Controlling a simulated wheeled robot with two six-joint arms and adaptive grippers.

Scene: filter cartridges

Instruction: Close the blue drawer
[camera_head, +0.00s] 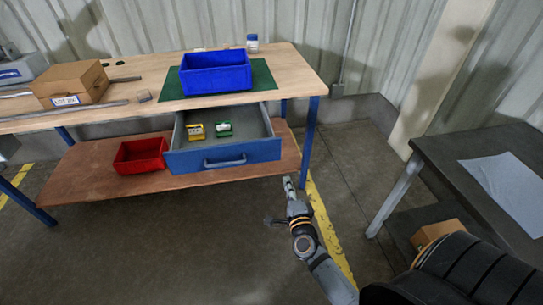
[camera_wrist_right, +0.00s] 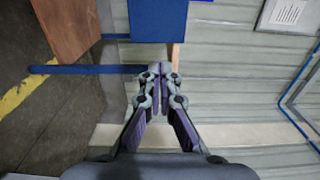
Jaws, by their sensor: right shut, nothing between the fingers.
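The blue drawer (camera_head: 224,156) hangs under the wooden workbench and is pulled open toward me. Its front has a dark blue handle (camera_head: 225,162). My left gripper is not in view.
A blue bin (camera_head: 215,80) on a green mat (camera_head: 262,76) stands on the workbench (camera_head: 310,85). A cardboard box (camera_head: 71,83) is at its left. A red bin (camera_head: 140,154) sits on the lower shelf (camera_head: 85,182). A dark table (camera_head: 450,165) stands at right. Floor before the drawer is clear.

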